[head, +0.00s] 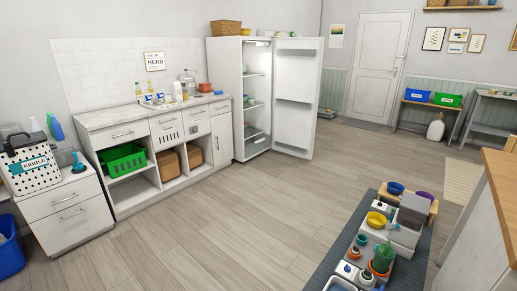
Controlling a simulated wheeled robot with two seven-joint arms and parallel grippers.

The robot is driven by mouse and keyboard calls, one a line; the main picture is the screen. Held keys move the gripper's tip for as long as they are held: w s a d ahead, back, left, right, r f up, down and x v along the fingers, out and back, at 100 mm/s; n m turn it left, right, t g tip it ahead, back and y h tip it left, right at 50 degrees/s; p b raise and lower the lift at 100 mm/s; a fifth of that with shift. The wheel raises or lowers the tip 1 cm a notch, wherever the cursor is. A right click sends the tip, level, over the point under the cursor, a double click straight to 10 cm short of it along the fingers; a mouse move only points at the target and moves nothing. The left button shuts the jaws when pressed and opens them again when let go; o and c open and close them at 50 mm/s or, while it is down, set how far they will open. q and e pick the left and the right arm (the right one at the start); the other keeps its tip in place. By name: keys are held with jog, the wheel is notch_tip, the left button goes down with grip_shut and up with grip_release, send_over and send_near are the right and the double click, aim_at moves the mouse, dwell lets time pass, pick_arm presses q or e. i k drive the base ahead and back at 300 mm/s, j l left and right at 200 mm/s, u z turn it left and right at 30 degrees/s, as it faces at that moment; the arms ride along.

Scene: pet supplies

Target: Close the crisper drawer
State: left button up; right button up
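The white fridge (224,92) stands against the back wall with its door (295,95) swung wide open to the right. Shelves with a few small dishes show inside. A low, partly clear compartment (256,142) at the bottom of the fridge looks like the crisper drawer. It is small and shaded here, and I cannot tell how far it is pulled out. Neither of my grippers is in view.
A counter (105,118) with drawers and a green crate (123,160) runs left of the fridge. Wooden floor (240,215) lies clear before the fridge. A dark mat (340,245) with bowls and pots is at lower right, near a wood-topped counter (500,165).

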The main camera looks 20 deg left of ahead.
aim_at(260, 140)
jog(key=i+j+u, duration=0.4)
jog(key=i, duration=0.15)
jog(key=i+u, duration=0.45)
jog(key=i+z, duration=0.1)
jog(key=i, duration=0.35)
jog(key=i+j+z, duration=0.1)
jog(key=i, duration=0.3)
jog(key=i+j, duration=0.2)
jog(key=i, duration=0.2)
jog(key=i+j+z, duration=0.15)
jog(key=i, duration=0.3)
jog(key=i+l+z, duration=0.15)
jog(key=i+z, duration=0.25)
jog(key=i, duration=0.25)
jog(key=i+z, duration=0.45)
jog(key=i, duration=0.15)
jog(key=i+j+u, duration=0.1)
jog(key=i+u, duration=0.25)
jog(key=i, duration=0.5)
jog(key=i+l+u, duration=0.1)
jog(key=i+u, duration=0.3)
jog(key=i, duration=0.4)
